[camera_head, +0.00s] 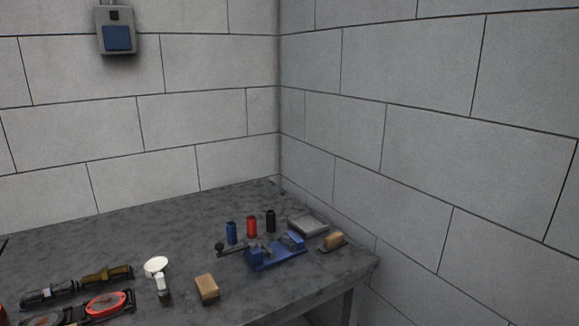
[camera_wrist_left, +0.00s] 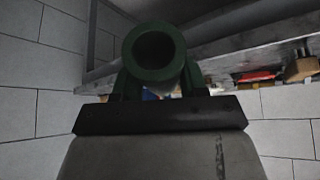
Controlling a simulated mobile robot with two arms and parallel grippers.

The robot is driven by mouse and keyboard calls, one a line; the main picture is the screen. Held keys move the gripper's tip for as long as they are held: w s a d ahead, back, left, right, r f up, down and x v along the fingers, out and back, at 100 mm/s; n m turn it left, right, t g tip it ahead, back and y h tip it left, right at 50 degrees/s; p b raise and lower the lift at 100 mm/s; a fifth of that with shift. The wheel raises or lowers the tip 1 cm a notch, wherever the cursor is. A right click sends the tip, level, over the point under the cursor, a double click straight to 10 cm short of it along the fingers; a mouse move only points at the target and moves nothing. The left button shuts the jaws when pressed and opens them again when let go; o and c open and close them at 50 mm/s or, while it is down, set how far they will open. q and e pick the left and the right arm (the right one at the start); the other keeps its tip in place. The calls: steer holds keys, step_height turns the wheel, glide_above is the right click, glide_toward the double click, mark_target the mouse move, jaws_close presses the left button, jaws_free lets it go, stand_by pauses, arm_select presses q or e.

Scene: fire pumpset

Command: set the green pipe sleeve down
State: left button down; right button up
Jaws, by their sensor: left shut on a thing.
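The green pipe sleeve (camera_wrist_left: 154,48) shows in the left wrist view, with its round open end facing the camera. My left gripper (camera_wrist_left: 158,72) is shut on it, with a finger on each side. The sleeve hides most of what lies straight behind it. Neither the green sleeve nor a gripper shows in the head view. My right gripper is in no view.

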arm_select(q)
steer(key=shift+s+r, duration=0.15)
steer(key=shift+r, duration=0.3)
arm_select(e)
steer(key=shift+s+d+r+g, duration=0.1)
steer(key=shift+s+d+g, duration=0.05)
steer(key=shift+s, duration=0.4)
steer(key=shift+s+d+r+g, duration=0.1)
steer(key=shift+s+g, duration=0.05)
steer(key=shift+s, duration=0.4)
